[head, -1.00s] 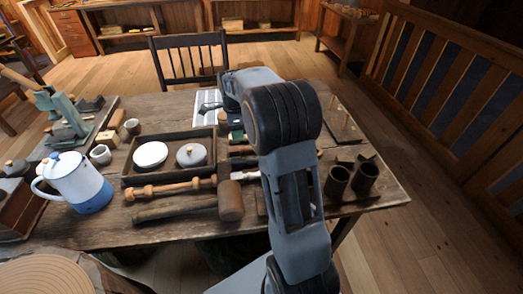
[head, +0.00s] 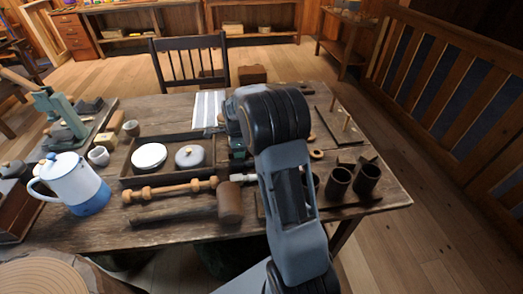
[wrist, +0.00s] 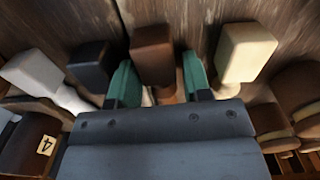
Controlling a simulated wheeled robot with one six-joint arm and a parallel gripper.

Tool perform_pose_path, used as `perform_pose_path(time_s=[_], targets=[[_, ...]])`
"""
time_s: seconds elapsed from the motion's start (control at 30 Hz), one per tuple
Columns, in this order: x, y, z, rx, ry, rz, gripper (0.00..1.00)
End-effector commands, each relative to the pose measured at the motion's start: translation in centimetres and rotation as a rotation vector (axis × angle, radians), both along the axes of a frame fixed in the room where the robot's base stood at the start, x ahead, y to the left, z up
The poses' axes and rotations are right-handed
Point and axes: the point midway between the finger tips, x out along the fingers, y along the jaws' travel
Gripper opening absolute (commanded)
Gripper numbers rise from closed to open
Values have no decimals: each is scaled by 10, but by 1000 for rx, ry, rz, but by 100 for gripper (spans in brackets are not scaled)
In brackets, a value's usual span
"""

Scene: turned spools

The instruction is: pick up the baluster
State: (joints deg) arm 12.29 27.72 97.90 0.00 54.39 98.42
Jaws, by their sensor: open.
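In the wrist view, several turned pieces with square block ends lie side by side, like small balusters. They are white (wrist: 35,72), black (wrist: 90,64), brown (wrist: 153,45) and cream (wrist: 246,50). My gripper (wrist: 159,82) is open, with one green fingertip on each side of the brown piece. The black piece is just outside the left finger and the cream one just outside the right. I cannot tell whether the fingers touch the brown piece; its lower part is hidden by my gripper. In the head view my arm hides most of this area.
On the table, a wooden tray (head: 124,170) holds two round lidded items. A turned wooden spindle (head: 170,190) and a mallet (head: 229,203) lie in front of it. A blue-white jug (head: 75,182) stands left, and dark cups (head: 338,182) stand right. A dark block labelled 4 (wrist: 46,146) is close at left.

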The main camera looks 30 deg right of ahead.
Motion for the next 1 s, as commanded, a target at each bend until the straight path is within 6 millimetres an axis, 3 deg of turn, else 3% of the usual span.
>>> perform_pose_path(time_s=[0.13,0.53,0.83,1.0], targets=[[0,0,0,0,0,0,45],[0,0,0,0,0,0,6],[0,0,2,0,-1,0,6],[1,0,14,-1,-3,0,6]])
